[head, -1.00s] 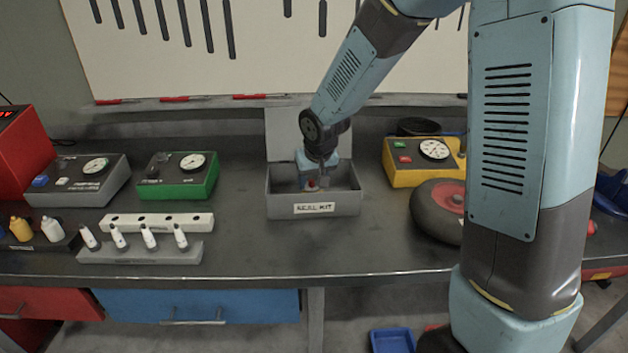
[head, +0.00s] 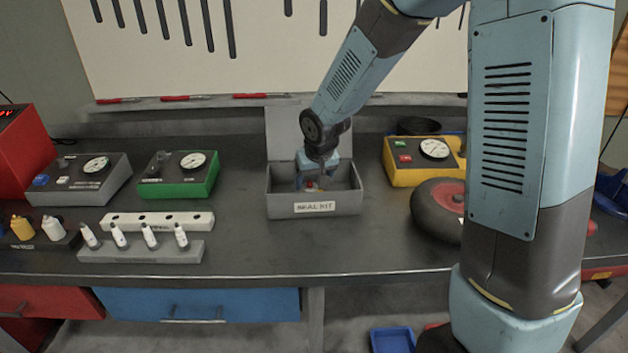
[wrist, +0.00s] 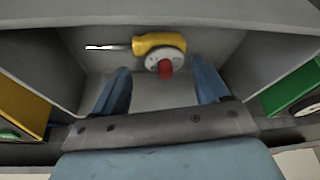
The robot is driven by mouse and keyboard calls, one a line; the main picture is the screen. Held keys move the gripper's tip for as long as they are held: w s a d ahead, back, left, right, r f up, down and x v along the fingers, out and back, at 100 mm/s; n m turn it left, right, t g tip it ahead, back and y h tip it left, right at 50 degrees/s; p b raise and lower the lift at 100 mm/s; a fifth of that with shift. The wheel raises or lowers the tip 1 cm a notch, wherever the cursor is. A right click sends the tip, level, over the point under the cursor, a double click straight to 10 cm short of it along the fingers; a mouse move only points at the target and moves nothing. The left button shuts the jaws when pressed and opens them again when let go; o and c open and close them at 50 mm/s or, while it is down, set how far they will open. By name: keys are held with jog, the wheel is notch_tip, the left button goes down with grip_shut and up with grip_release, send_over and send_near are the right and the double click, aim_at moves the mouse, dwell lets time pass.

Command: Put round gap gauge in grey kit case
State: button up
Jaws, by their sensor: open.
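The grey kit case (head: 277,211), labelled SEAL KIT, stands on the bench with its lid up. In the wrist view I look into the case (wrist: 260,65). A pale round disc with a red knob, which I take as the round gap gauge (wrist: 157,60), lies inside. It overlaps or touches a yellow-handled tool (wrist: 150,41) with a metal shaft. My gripper (wrist: 161,72) is open inside the case, its blue fingers apart on either side of the red knob and not closed on it. In the head view, my gripper (head: 318,180) partly hides the contents.
A yellow gauge box (head: 400,177) and a black wheel (head: 428,208) stand right of the case. A green gauge box (head: 203,184) and a rack of white bottles (head: 150,251) are to the left. The bench in front of the case is clear.

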jog(key=v, duration=1.2)
jog(key=s+d+r+m, duration=0.1)
jog(key=s+d+r, duration=0.2)
jog(key=s+d, duration=0.3)
jog(key=s+d+r+m, duration=0.1)
jog(key=s+d+r, duration=0.2)
jog(key=s+d, duration=0.2)
jog(key=s+d+r+t+h, duration=0.1)
jog(key=s+d+r, duration=0.2)
jog(key=s+d, duration=0.3)
jog(key=s, duration=0.5)
jog(key=shift+d+m, duration=0.3)
jog(key=shift+m, duration=0.1)
jog(key=shift+r, duration=0.1)
